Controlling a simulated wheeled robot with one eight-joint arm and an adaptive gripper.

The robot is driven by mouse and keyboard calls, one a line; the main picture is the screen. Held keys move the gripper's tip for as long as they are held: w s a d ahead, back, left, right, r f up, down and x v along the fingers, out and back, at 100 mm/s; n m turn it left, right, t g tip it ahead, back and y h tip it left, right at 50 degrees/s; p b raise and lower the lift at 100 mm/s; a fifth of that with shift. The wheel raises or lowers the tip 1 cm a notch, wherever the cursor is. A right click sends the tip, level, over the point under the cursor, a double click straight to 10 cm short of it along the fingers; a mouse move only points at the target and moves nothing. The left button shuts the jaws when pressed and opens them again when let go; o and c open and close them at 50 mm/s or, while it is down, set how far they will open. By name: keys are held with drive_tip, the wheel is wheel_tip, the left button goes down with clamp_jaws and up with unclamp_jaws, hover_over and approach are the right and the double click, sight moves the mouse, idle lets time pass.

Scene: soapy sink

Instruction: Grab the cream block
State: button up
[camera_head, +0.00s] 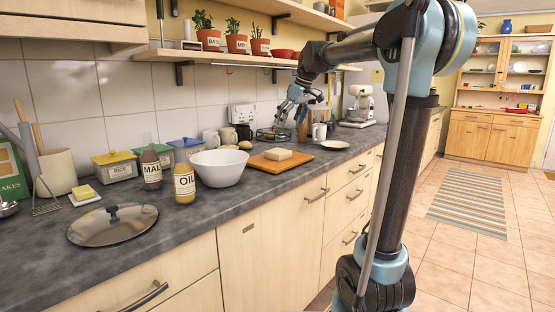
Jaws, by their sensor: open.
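A cream block (278,154) lies on a wooden cutting board (258,162) on the dark counter. My gripper (290,117) is open and hangs above the counter, beyond the board and higher than the block. It is apart from the block, and I see nothing between its fingers. The block's top and near side are in clear view.
A white plate (335,144) and white mug (319,132) are to the right. Potted herbs (237,43) stand on the shelf above.

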hover_over(279, 151)
drive_tip(key=s+d, duration=0.2)
wheel_tip(279, 151, down, 8)
drive_tip(key=shift+w+r, duration=0.1)
drive_tip(key=shift+w+x, duration=0.15)
drive_tip(key=shift+x, duration=1.2)
drive_tip(key=shift+w+x, duration=0.1)
drive_tip(key=shift+x, duration=1.2)
drive_tip(key=shift+a+r, duration=0.15)
drive_tip(key=c, duration=1.3)
